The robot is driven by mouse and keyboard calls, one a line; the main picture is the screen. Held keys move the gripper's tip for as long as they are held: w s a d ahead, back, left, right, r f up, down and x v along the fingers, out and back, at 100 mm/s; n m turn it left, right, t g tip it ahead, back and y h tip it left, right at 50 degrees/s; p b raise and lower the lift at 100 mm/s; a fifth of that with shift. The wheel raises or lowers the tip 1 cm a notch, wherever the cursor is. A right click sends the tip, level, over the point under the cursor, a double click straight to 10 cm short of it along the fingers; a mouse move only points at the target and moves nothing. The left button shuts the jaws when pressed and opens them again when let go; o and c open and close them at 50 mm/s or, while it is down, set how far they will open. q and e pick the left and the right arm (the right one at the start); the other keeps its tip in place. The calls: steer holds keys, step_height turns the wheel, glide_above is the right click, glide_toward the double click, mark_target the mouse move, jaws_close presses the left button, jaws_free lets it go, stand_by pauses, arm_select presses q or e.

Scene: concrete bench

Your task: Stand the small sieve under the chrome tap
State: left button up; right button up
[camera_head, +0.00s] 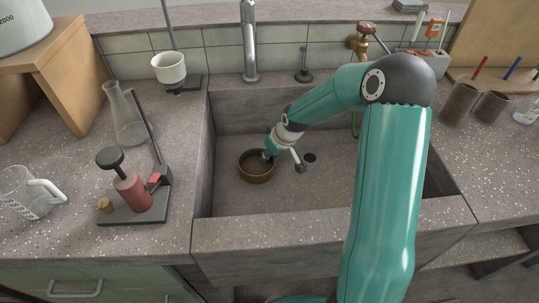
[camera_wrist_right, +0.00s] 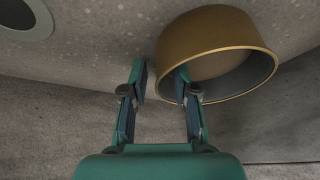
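The small brass-coloured sieve (camera_head: 257,177) stands in the sink, left of its middle, in front of the chrome tap (camera_head: 250,45). The tap rises at the back edge of the sink. My right gripper (camera_head: 271,151) reaches down to the sieve's right side. In the right wrist view, its fingers (camera_wrist_right: 160,80) are apart on either side of the sieve's wall (camera_wrist_right: 210,32), one inside the rim and one outside. A gap shows between the outer finger and the wall. My left gripper is not in view.
The sink's front wall (camera_head: 320,238) is a raised edge. A drain (camera_head: 310,158) lies right of the sieve. A brass valve (camera_head: 358,44) stands at the back right. A red burner stand (camera_head: 133,190) and flask (camera_head: 122,118) are left. The sink floor is otherwise clear.

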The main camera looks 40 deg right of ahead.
steer(key=shift+r, duration=0.15)
steer(key=p+v, duration=0.1)
steer(key=v, duration=1)
steer(key=shift+s+r+p, duration=0.15)
steer(key=shift+r+p, duration=0.25)
